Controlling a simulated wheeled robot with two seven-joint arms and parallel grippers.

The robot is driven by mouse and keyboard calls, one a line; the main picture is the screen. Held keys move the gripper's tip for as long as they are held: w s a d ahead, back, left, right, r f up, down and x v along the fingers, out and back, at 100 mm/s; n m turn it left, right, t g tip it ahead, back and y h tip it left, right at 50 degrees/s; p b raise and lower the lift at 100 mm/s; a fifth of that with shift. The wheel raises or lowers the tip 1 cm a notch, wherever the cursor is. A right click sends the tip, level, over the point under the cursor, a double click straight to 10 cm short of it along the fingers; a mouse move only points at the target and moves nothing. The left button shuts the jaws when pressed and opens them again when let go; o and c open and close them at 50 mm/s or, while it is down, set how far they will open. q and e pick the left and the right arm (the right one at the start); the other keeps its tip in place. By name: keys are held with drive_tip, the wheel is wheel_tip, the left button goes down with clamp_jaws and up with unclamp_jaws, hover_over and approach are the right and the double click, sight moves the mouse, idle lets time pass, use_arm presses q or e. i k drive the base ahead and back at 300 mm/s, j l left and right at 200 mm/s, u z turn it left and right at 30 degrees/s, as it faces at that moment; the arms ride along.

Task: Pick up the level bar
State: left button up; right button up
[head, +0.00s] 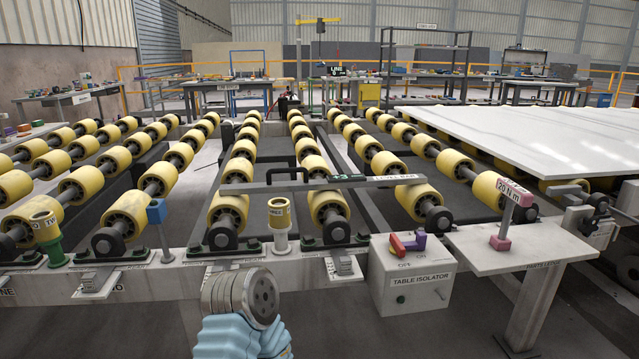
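The level bar (325,183) is a long, narrow grey bar lying across the yellow rollers in the middle of the head view. Dark lettering shows near its right end. A black handle (287,172) stands up from its left part, and a dark green piece sits near its middle. Nothing of mine touches the bar. Part of one of my arms, with a light blue cover and a round metal end, shows at the bottom centre, in front of the table frame and well short of the bar. No gripper fingers show.
The white table isolator box (412,275) with a red and purple handle stands right of the bar's near side. A parts ledge (520,245) holds a pink torque-marked piece (508,213). Small posts line the front rail. A white slab (540,135) lies at right.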

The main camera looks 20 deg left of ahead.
sight(346, 181)
drive_tip(key=j+z, duration=0.2)
drive_tip(key=j, duration=1.9)
drive_tip(key=i, duration=0.05)
